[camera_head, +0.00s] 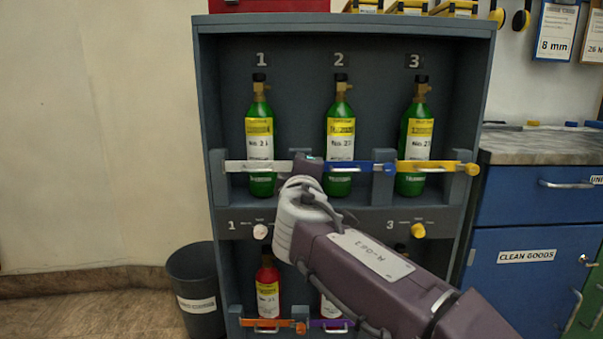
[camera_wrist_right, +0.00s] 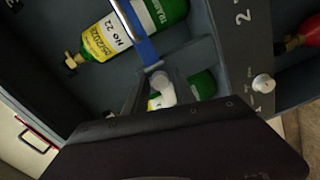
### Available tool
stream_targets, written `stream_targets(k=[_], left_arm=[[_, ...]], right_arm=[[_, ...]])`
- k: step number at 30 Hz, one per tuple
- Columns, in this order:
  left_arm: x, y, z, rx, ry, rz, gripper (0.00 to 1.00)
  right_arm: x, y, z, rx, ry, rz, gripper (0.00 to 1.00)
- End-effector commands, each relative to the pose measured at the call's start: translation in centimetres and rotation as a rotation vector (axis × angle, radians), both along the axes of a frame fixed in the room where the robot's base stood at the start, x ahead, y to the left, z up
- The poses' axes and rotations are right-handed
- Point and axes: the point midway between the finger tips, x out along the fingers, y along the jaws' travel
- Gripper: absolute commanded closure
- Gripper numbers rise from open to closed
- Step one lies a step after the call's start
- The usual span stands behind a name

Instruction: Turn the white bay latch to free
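The white bay latch (camera_head: 255,166) is a white bar lying level across the green bottle in bay 1 (camera_head: 259,130) in the head view. Its right end is hidden behind my right gripper (camera_head: 308,164), which is at the post between bays 1 and 2. In the right wrist view a white rounded latch end (camera_wrist_right: 161,88) shows just beyond my dark gripper body (camera_wrist_right: 180,150). I cannot tell whether the fingers touch it or how far they are apart. My left gripper is in neither view.
A blue latch bar (camera_head: 350,166) crosses bay 2 and a yellow one (camera_head: 438,167) crosses bay 3, close to the gripper's right. Pale (camera_head: 260,231) and yellow (camera_head: 418,230) knobs sit below. Red bottles (camera_head: 268,287) stand in the lower row.

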Motion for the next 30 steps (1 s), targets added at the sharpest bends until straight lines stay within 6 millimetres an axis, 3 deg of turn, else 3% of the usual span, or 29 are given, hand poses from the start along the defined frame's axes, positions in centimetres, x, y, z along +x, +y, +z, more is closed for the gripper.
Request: stream_targets(k=[11,21,25,30], left_arm=[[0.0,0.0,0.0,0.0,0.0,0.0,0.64],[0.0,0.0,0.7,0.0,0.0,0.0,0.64],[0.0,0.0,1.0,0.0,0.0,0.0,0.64],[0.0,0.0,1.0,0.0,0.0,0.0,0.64]], right_arm=[[-0.3,0.1,0.0,-0.001,0.0,0.002,0.55],[-7.2,0.1,0.5,0.0,-0.001,0.005,0.55],[-8.7,0.1,0.4,-0.001,-0.001,0.003,0.55],[-9.1,0.0,0.3,-0.001,0.0,0.0,0.55]])
